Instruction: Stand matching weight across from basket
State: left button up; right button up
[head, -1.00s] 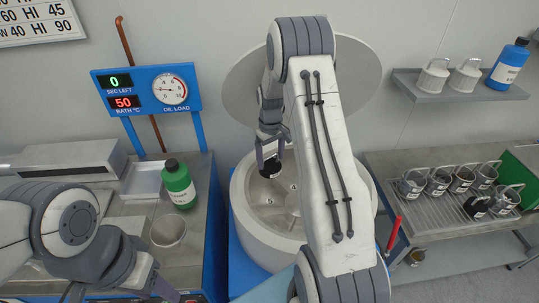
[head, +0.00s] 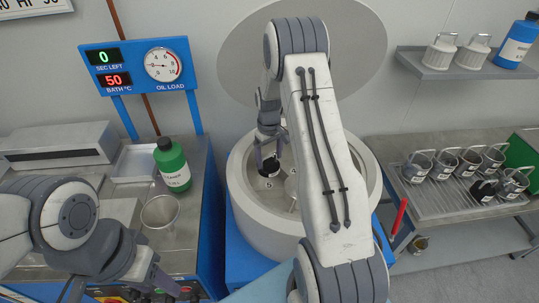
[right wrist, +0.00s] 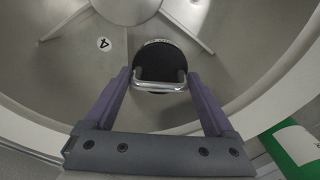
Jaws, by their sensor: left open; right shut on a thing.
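My right gripper (head: 267,146) is shut on a black weight (head: 268,167), a dark cylinder with a pale label. It holds the weight inside the round white drum (head: 249,218), over or at the section by the number 5; I cannot tell whether it touches the floor. In the right wrist view the weight (right wrist: 160,62) hangs by its silver handle between the purple fingers. The number 4 is beside it to the left. My right arm hides the drum's right part, and I see no basket inside. My left gripper (head: 125,290) is open and empty at the bottom left.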

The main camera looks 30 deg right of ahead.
jog(key=shift+f+b, duration=2.5)
jog(key=shift+f, duration=1.6)
jog(key=o, duration=1.4)
notch_tip(320, 180, up, 9)
jog(key=shift+r+b, duration=0.1)
jog(key=shift+b, duration=0.9)
jog(key=shift+a+r, duration=0.1)
jog(key=shift+r, duration=0.6)
